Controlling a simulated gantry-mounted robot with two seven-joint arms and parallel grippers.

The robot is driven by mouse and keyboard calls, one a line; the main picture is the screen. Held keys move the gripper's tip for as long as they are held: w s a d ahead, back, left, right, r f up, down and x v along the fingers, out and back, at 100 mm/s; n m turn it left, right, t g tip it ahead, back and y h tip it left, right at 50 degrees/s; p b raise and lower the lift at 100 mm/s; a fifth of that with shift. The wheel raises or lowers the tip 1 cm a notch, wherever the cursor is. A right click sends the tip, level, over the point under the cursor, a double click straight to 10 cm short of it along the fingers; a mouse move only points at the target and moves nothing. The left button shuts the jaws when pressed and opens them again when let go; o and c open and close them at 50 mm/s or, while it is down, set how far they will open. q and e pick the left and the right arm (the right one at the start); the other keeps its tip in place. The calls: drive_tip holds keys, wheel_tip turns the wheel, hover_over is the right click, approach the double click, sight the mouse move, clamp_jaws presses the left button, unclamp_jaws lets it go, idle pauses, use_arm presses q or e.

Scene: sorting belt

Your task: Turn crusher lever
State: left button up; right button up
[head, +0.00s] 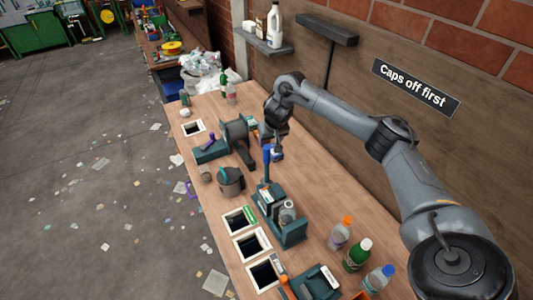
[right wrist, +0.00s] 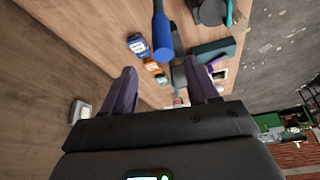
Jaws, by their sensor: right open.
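The crusher (head: 292,232) is a teal machine on the bench with a clear bottle (head: 287,211) in it. Its lever rises from it to a blue grip (head: 267,153). My right gripper (head: 270,141) is close to that grip, pointing down, and is partly hidden by my own wrist in the head view. In the right wrist view my gripper (right wrist: 161,67) has its two fingers spread and empty. The blue grip (right wrist: 163,36) shows ahead of the fingers, roughly in line with the gap. I cannot tell whether any finger touches it. My left gripper is in neither view.
The wall (head: 470,140) bounds the right side.

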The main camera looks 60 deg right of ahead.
sight(266, 151)
drive_tip(key=shift+w+f, duration=0.25)
drive_tip(key=shift+f, duration=0.1)
drive_tip(key=shift+b+x, duration=1.1)
drive_tip(key=shift+x, duration=0.1)
drive_tip(key=x, duration=0.5)
drive_tip(key=shift+w+f+p, duration=0.2)
drive_tip(key=shift+f+p, duration=0.05)
drive_tip(key=shift+p, duration=0.05)
drive_tip(key=shift+x, duration=0.85)
clamp_jaws()
